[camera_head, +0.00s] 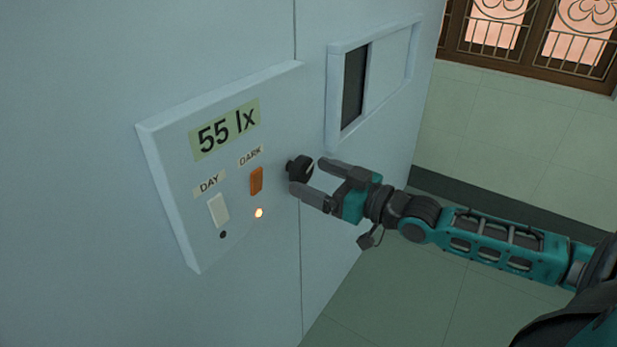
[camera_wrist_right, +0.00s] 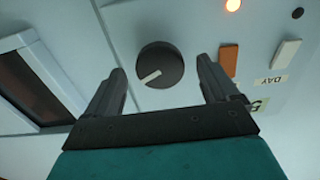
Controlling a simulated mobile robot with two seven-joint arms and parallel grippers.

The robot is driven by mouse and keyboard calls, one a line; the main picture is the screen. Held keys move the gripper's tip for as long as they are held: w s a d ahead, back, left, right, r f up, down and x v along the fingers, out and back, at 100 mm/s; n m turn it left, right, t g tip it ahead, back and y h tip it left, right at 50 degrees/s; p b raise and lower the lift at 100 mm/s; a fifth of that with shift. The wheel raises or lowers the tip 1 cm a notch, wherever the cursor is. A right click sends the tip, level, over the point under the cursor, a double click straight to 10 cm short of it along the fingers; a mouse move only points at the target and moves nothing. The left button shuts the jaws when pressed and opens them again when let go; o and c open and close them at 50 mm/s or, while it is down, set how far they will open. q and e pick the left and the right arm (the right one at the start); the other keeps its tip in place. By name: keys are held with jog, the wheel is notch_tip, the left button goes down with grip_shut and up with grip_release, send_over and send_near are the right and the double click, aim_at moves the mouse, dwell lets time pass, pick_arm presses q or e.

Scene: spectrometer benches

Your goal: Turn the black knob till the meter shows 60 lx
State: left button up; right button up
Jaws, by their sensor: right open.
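The black knob (camera_head: 300,168) sits at the right edge of a pale wall panel. The meter (camera_head: 226,128) on that panel reads 55 lx. My right gripper (camera_head: 309,180) is open close to the knob, one finger on each side. In the right wrist view the knob (camera_wrist_right: 160,65) shows a white pointer line and lies ahead, between and slightly beyond the fingertips of the gripper (camera_wrist_right: 162,68). A gap shows on both sides, so the fingers look apart from it. My left gripper is out of view.
An orange DARK switch (camera_head: 256,181) and a white DAY switch (camera_head: 218,210) sit left of the knob. Below DARK an orange lamp (camera_head: 259,212) is lit; the dot (camera_head: 223,235) below DAY is dark. A framed sliding window (camera_head: 354,85) is above right.

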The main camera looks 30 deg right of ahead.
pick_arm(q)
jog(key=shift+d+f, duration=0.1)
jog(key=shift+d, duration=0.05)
pick_arm(e)
jog(key=shift+x, duration=1.1)
jog(key=shift+c, duration=0.2)
jog(key=c, duration=1)
jog(key=shift+r+n+p, duration=0.15)
jog(key=shift+n+p, duration=0.25)
jog(key=shift+p, duration=0.1)
jog(key=shift+n+p, duration=0.3)
jog(key=shift+p, duration=0.05)
jog(key=shift+n, duration=0.3)
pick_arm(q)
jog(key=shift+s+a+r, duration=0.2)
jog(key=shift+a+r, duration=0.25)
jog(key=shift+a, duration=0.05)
pick_arm(e)
jog(key=o, duration=1)
